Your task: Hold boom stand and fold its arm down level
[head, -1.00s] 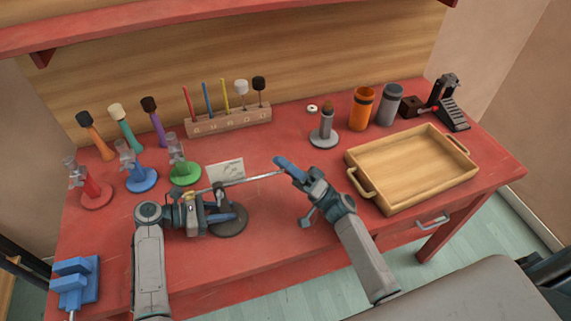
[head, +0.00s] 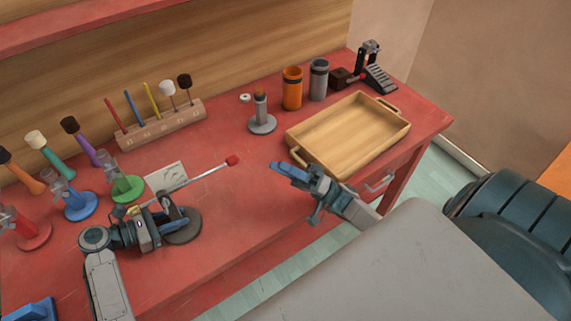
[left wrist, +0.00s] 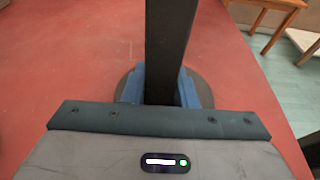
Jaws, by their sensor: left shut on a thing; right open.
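The boom stand has a dark round base (head: 190,232) on the red table and a black post (left wrist: 170,45), upright between my fingers. Its thin silver arm (head: 205,174) ends in a red tip (head: 232,160). The arm runs right from the post top, about parallel to the back rack, and looks near level. My left gripper (head: 175,221) is shut on the post low down; its blue fingers (left wrist: 158,88) sit on both sides of it in the left wrist view. My right gripper (head: 284,169) is open and empty, apart from the red tip, to its right.
A wooden tray (head: 350,135) lies behind my right gripper. Red, blue (head: 80,207) and green (head: 126,189) stands and a white card (head: 167,177) are near my left arm. A mallet rack (head: 163,125), a small grey stand (head: 262,123) and orange (head: 292,88) and grey cups stand behind.

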